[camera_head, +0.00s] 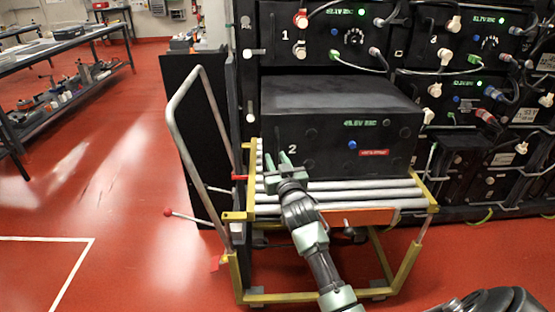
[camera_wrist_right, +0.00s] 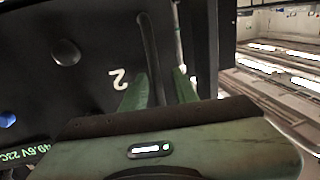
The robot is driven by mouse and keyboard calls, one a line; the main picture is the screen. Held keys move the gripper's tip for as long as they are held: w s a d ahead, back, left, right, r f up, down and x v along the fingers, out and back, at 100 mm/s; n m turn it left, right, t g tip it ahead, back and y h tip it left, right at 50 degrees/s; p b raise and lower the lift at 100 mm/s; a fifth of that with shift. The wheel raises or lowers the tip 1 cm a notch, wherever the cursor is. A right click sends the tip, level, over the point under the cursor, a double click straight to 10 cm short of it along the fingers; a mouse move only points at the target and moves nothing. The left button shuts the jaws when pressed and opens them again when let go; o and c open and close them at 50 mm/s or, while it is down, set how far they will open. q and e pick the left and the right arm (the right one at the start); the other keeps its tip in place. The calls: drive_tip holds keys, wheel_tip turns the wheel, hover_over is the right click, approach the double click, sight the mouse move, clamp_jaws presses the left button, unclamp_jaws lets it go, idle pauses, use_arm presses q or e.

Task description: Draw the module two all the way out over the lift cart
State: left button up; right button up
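Module two (camera_head: 338,137), a black box marked "2" with a green readout and a red label, sits partly out of its rack bay on the lift cart's rollers (camera_head: 385,193). Its front is over the cart; its rear end is hidden in the rack. My right gripper (camera_head: 279,172) is at the module's left front edge. In the right wrist view its green fingers (camera_wrist_right: 162,92) stand either side of a dark handle bar (camera_wrist_right: 151,55) beside the "2" and appear shut on it. My left gripper is out of view.
The lift cart's push handle (camera_head: 178,135) rises on the left, with a red-knobbed lever (camera_head: 168,212) below it. Other modules (camera_head: 450,97) with cables fill the rack at right. Red floor (camera_head: 120,190) lies clear to the left, before a workbench (camera_head: 60,45).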

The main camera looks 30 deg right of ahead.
drive_tip(key=shift+d+r, duration=0.1)
drive_tip(key=shift+w+d+b, duration=0.1)
drive_tip(key=shift+w+b, duration=0.15)
drive_tip(key=shift+b, duration=0.05)
drive_tip(key=shift+d+b+x, duration=0.2)
drive_tip(key=shift+b+x, duration=0.6)
drive_tip(key=shift+x, duration=0.2)
drive_tip(key=p+v, duration=0.1)
drive_tip(key=v, duration=0.7)
drive_tip(key=shift+s, duration=0.1)
drive_tip(key=s+a+f+n+g+y, duration=0.1)
drive_tip(key=s+a+f+g+y, duration=0.1)
drive_tip(key=s+a+f, duration=0.3)
drive_tip(key=s+a+f+n+g+y, duration=0.2)
drive_tip(key=s+a+f+g, duration=0.3)
drive_tip(key=s+f, duration=0.5)
wheel_tip(320, 180, down, 3)
drive_tip(key=shift+s+a+r+g, duration=0.1)
drive_tip(key=shift+s+a+g, duration=0.25)
drive_tip(key=shift+a, duration=0.4)
